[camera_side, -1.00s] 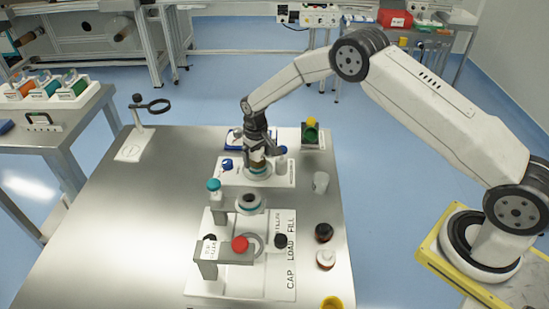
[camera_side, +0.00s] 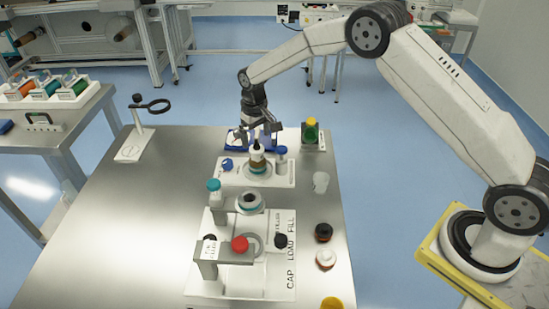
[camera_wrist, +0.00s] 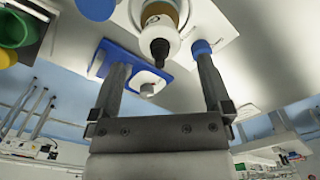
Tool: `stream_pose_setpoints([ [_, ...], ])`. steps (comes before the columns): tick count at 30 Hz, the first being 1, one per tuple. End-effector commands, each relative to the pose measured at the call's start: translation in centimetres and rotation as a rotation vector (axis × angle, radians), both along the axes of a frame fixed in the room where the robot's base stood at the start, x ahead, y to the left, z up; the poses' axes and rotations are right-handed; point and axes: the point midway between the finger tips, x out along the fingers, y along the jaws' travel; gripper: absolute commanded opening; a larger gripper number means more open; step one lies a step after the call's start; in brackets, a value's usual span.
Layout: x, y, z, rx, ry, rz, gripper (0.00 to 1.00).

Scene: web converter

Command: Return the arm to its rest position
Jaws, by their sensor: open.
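My gripper (camera_side: 258,129) is open and empty in the side view, raised above and behind a small bottle with a dark tip (camera_side: 257,158). The bottle stands upright on a white station plate (camera_side: 228,177). In the wrist view my gripper (camera_wrist: 163,62) has its two fingers spread apart. The bottle, with its dark nozzle (camera_wrist: 160,50), shows beyond and between the fingertips, apart from them. My arm reaches over from its base at the right of the side view.
A blue tray (camera_side: 237,140) lies behind the station. A green and yellow item (camera_side: 311,130), a translucent cup (camera_side: 320,182) and several caps stand along the table's right side. A magnifier stand (camera_side: 138,130) is at back left. The table's left half (camera_side: 110,220) is clear.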

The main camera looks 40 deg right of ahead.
Motion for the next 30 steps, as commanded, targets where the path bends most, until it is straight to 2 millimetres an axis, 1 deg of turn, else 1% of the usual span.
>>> stream_pose_setpoints([
  [12,0.0,0.0,0.1,0.0,-0.001,0.0,1.0],
  [17,-0.3,-0.1,0.5,0.0,-0.007,0.0,1.0],
  [23,-1.8,-0.4,1.9,0.001,-0.026,-0.002,1.0],
  [26,-3.2,-0.6,2.9,0.003,-0.04,-0.002,1.0],
  [30,-5.6,-1.0,4.5,0.003,-0.064,-0.004,1.0],
])
